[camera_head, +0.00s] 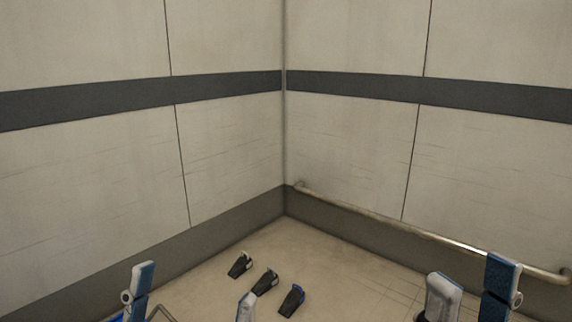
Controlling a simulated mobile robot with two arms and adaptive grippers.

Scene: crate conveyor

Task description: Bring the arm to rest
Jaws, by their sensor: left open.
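The white-and-blue parts of my left arm show at the bottom left edge, and those of my right arm at the bottom right. Neither arm holds anything that I can see.
Panelled walls (230,150) with a dark band meet in a corner ahead. A metal handrail (400,228) runs along the right wall.

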